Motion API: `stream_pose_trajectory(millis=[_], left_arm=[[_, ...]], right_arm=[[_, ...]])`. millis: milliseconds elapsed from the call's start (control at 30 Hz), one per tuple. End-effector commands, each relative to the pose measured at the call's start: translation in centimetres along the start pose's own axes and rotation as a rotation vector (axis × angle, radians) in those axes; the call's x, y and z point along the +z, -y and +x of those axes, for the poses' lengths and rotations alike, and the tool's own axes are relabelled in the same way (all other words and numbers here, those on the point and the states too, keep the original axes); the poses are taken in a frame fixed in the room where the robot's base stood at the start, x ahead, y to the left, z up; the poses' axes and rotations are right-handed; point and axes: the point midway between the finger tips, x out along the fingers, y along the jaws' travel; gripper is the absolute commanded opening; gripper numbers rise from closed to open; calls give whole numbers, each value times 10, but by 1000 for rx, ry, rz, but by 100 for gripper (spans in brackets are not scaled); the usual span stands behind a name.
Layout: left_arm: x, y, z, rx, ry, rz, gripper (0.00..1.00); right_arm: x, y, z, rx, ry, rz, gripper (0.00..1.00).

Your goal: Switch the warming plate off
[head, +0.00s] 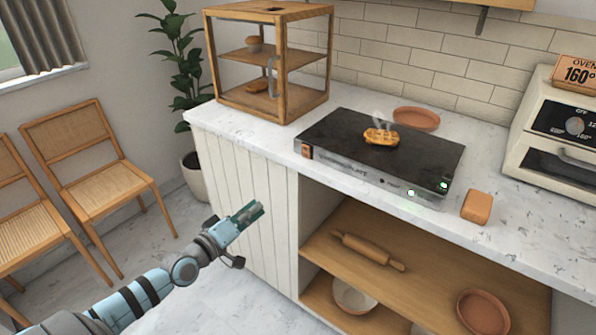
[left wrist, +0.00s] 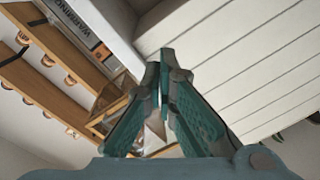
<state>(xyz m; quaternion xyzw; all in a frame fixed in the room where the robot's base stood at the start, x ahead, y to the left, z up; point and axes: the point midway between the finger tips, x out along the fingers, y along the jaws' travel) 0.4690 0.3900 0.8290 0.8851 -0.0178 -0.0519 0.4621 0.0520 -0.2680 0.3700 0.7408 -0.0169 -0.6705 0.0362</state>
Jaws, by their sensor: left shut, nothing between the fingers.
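The warming plate (head: 345,134) is a flat dark slab with a grey front panel on the white counter. A bread piece (head: 381,137) lies on it, with steam above. A brown block-like part (head: 307,151) sits at the left end of its front. Green lights glow at its right end, one on the front (head: 411,192) and one near the top corner (head: 444,185). My left gripper (head: 258,208) is shut and empty, in front of the cabinet, lower than the plate and apart from it. In the left wrist view its fingertips (left wrist: 166,55) meet, and the plate's lettered front (left wrist: 78,18) shows upper left.
A wooden display case (head: 230,104) stands left of the plate. A terracotta dish (head: 416,118) lies behind it; an orange-brown block (head: 477,206) and an oven (head: 550,130) are to the right. A shelf below holds a rolling pin (head: 368,251). The floor before the cabinet is clear.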

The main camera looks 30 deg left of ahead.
Motion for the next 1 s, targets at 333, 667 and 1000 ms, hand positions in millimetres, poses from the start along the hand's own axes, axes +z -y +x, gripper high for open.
stream_pose_trajectory(millis=[333,667,1000], left_arm=[[-19,-84,-2,204,-28,-612,0],[-20,-84,3,202,-30,-608,0],[-25,-96,62,204,-32,-608,0]], right_arm=[[0,0,-1,0,0,0,0],[0,0,-2,0,0,0,0],[0,0,-5,0,0,0,0]])
